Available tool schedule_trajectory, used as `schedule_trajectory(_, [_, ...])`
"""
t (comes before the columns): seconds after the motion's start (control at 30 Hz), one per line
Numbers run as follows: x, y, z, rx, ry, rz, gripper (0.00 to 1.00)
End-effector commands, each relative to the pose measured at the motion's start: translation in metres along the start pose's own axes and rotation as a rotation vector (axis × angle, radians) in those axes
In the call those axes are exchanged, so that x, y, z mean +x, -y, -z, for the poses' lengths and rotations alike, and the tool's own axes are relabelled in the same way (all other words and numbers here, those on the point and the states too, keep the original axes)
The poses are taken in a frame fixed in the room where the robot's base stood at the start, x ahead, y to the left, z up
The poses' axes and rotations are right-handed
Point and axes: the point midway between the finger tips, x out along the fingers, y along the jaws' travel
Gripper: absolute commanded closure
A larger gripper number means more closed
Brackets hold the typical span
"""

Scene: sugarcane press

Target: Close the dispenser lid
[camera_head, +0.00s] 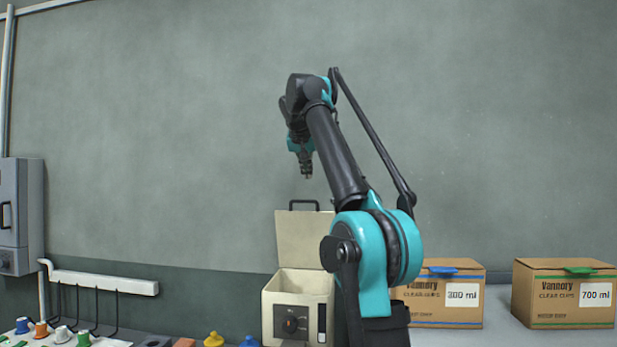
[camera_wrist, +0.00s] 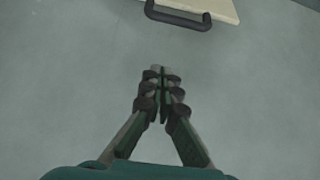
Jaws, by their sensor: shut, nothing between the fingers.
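The dispenser (camera_head: 287,296) is a cream box with a dark knob on its front, standing low in the head view. Its cream lid (camera_head: 299,240) stands open and upright at the back, with a dark handle (camera_head: 304,202) on its top edge. My arm hides the right part of the lid and box. My gripper (camera_head: 307,174) points down above the handle, apart from it. In the wrist view my gripper (camera_wrist: 160,70) is shut and empty, with its fingertips together. The lid's edge (camera_wrist: 215,6) and handle (camera_wrist: 178,16) show at the top of that view.
Two cardboard cup boxes stand to the right, the 300 ml box (camera_head: 440,292) and the 700 ml box (camera_head: 563,293). Several coloured caps and cups lie at the lower left. A grey wall cabinet (camera_head: 22,216) is at the far left.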

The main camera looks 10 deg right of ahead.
Motion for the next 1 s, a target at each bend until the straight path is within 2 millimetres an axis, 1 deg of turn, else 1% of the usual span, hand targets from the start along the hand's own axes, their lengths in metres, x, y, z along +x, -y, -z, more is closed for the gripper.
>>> schedule_trajectory(0.1, [0.023, -0.001, 0.000, 0.000, 0.000, -0.001, 1.00])
schedule_trajectory(0.4, [0.084, -0.001, 0.000, 0.001, 0.001, -0.001, 1.00])
schedule_trajectory(0.47, [0.076, -0.001, -0.009, -0.001, 0.001, 0.000, 1.00])
schedule_trajectory(0.7, [0.069, 0.000, -0.030, -0.001, 0.000, 0.000, 1.00])
schedule_trajectory(0.83, [0.067, 0.000, -0.036, -0.001, 0.000, 0.000, 1.00])
schedule_trajectory(1.0, [0.066, 0.000, -0.038, -0.001, 0.000, -0.001, 1.00])
